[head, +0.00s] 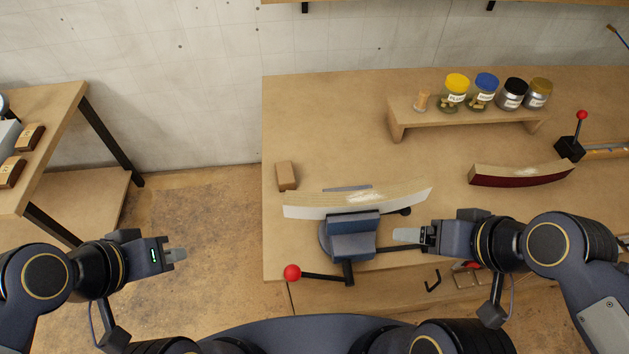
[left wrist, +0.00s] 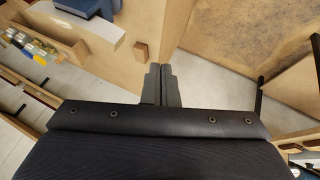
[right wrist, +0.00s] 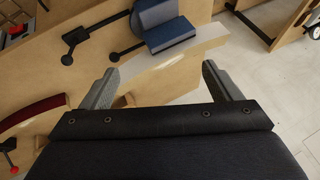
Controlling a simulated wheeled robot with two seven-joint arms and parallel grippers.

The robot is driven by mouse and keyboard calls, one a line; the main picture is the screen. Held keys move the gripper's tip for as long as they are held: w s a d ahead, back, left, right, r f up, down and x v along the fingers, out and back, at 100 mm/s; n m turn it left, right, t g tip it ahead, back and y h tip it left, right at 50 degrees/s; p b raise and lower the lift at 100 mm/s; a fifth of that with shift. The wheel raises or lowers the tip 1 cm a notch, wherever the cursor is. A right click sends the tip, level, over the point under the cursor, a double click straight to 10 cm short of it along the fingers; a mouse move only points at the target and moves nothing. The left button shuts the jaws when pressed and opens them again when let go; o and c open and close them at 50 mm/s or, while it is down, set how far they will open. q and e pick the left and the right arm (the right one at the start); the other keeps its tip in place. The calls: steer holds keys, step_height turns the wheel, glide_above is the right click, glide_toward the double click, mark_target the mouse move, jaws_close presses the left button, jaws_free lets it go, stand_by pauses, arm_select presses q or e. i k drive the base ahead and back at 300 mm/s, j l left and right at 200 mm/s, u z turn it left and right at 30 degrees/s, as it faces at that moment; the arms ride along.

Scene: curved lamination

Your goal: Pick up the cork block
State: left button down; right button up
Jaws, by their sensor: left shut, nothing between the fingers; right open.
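The cork block (head: 286,176), a small brown block, sits on the bench near its left edge, left of the clamped curved strip. A small tan block that looks like it shows in the left wrist view (left wrist: 141,48). My left gripper (head: 178,256) is shut and empty, out over the floor left of the bench, apart from the block; its closed fingers show in the left wrist view (left wrist: 161,78). My right gripper (head: 404,236) is open over the bench, right of the vise; its spread fingers show in the right wrist view (right wrist: 163,82) with nothing between them.
A blue vise (head: 350,238) with a red-knobbed handle (head: 292,272) holds a pale curved strip (head: 305,212). A dark red curved piece (head: 520,177) lies to the right. A small shelf (head: 440,121) carries jars behind. A side table (head: 60,108) stands at left, with floor between.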

mark_target(284, 170)
steer(key=k+l+z, duration=0.15)
steer(key=k+z, duration=0.35)
steer(key=k, duration=0.15)
steer(key=i+j+z, duration=0.1)
steer(key=j+z, duration=0.15)
steer(key=z, duration=0.2)
steer(key=j+z, duration=0.25)
steer(key=z, duration=0.25)
steer(key=j+z, duration=0.3)
steer(key=z, duration=0.15)
steer(key=j+z, duration=0.3)
steer(key=z, duration=0.2)
steer(key=k+j, duration=0.1)
steer(key=j, duration=0.25)
steer(key=k+j, duration=0.15)
steer(key=j, duration=0.2)
steer(key=k+j, duration=0.1)
steer(key=j, duration=0.25)
